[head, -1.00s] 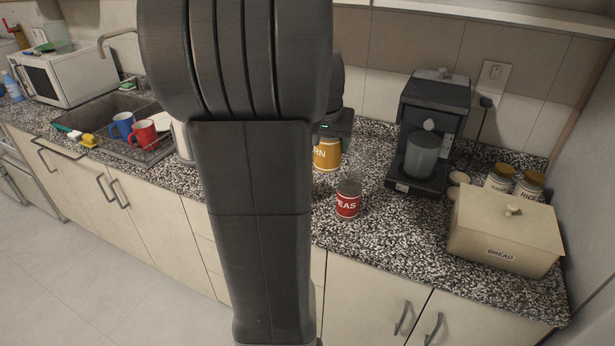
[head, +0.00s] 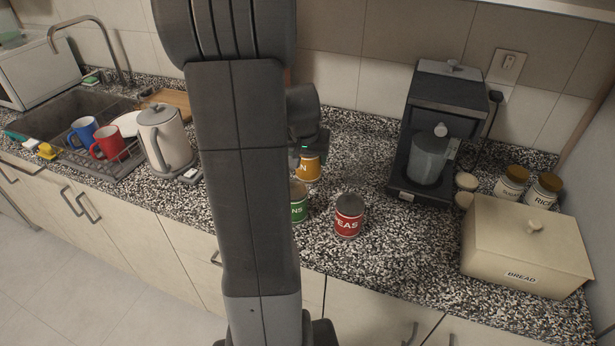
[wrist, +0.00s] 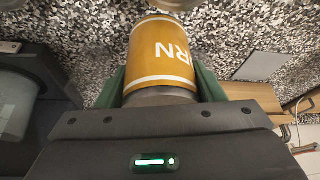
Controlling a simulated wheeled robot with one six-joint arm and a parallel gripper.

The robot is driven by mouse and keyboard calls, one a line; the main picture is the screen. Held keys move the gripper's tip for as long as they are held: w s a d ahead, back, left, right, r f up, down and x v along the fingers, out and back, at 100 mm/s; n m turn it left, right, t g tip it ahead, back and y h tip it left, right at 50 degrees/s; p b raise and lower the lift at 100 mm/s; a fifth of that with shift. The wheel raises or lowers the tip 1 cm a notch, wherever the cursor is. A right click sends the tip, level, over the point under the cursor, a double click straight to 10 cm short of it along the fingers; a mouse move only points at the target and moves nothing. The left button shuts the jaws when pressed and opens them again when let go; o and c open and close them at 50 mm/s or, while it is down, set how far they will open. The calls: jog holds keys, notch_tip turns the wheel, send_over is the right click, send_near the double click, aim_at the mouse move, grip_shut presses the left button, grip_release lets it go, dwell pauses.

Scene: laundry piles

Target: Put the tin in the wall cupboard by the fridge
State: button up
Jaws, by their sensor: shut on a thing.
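A yellow-orange tin lettered "RN" in part (head: 309,169) is at my gripper, right of my arm in the head view. In the wrist view the same tin (wrist: 162,55) lies between green finger pads, and my gripper (wrist: 160,85) is shut on it. I cannot tell whether its base touches the counter. A red tin lettered "EAS" (head: 349,216) stands in front of it, to the right. A green tin (head: 299,203) stands nearer too, partly behind my arm. No open wall cupboard or clear fridge shows; only a pale edge (head: 550,8) runs along the top right.
A coffee machine (head: 432,135), two lidded jars (head: 511,183) and a bread bin (head: 525,250) stand at right. A kettle (head: 165,140), sink (head: 60,118) and mugs (head: 108,143) are at left. The speckled counter (head: 400,250) is clear in front of the coffee machine.

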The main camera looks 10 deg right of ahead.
aim_at(308, 177)
jog(key=shift+f, duration=3.5)
jog(key=shift+f+b, duration=0.2)
jog(key=shift+b, duration=0.15)
jog(key=o, duration=1.3)
jog(key=shift+r, duration=0.1)
